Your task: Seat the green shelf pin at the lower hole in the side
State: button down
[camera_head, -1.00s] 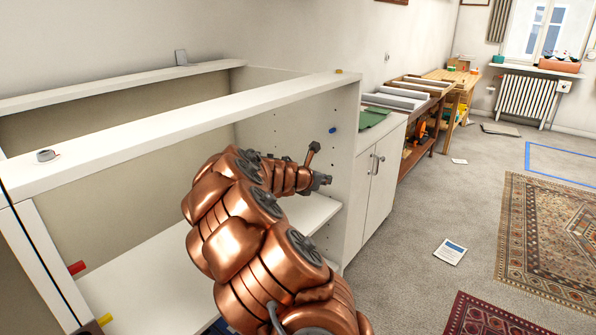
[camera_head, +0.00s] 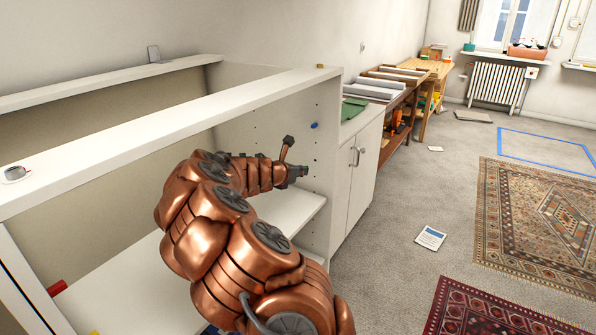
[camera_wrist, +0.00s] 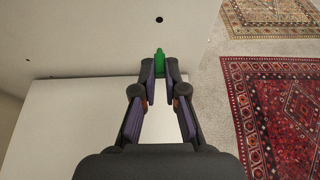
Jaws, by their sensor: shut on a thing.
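The green shelf pin (camera_wrist: 159,62) is between the fingertips of my gripper (camera_wrist: 160,82) in the wrist view, pointing away from the wrist. My gripper is shut on it. A dark round hole (camera_wrist: 159,19) in the pale side panel lies straight beyond the pin, with a visible gap in the picture. In the head view my gripper (camera_head: 300,171) is close to the inner face of the cabinet side (camera_head: 325,150), below a blue pin (camera_head: 314,125) seated there. The green pin cannot be made out in the head view.
A white shelf (camera_head: 300,215) lies below my gripper. The cabinet's long front rail (camera_head: 170,135) runs beside my arm, with a tape roll (camera_head: 15,174) on it. A red pin (camera_head: 57,288) shows at the left side. Carpet to the right is mostly open, with a leaflet (camera_head: 431,237).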

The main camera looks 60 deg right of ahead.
jog(key=shift+d+p, duration=0.45)
jog(key=shift+d, duration=1.5)
jog(key=shift+w+d+p, duration=0.15)
jog(key=shift+d+p, duration=0.5)
jog(key=shift+d, duration=0.25)
dwell(1.1)
jog(key=c, duration=1.2)
grip_release()
jog(key=shift+o, duration=0.2)
jog(key=shift+a+r, duration=0.25)
jog(key=shift+a, duration=0.3)
jog(key=a, duration=1.3)
jog(key=shift+s+a+r, duration=0.3)
jog(key=shift+s+r, duration=0.05)
